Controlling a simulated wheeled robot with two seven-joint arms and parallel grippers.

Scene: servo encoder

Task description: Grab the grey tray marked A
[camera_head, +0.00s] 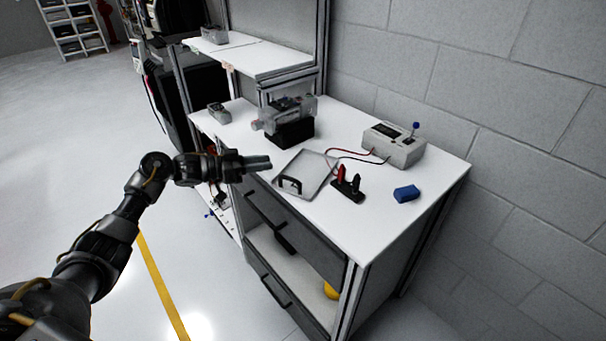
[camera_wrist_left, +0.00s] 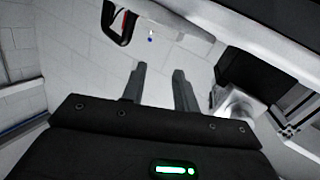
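A flat grey tray (camera_head: 316,172) with a black handle lies on the white worktop, near its front edge; I cannot read a letter on it. My left gripper (camera_head: 266,162) is in the air just left of the tray, near the handle and apart from it. In the left wrist view its two fingers (camera_wrist_left: 158,78) stand apart with nothing between them. A black handle-like loop (camera_wrist_left: 118,22) shows at the top of that view, beyond the fingers; it looks like the tray's handle. My right gripper is not in view.
A grey box with wires (camera_head: 394,145), red and black clips (camera_head: 346,183) and a blue block (camera_head: 406,194) are right of the tray. A device on a black base (camera_head: 290,128) stands behind it. Drawers with black handles (camera_head: 266,207) lie below. Open floor is at left.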

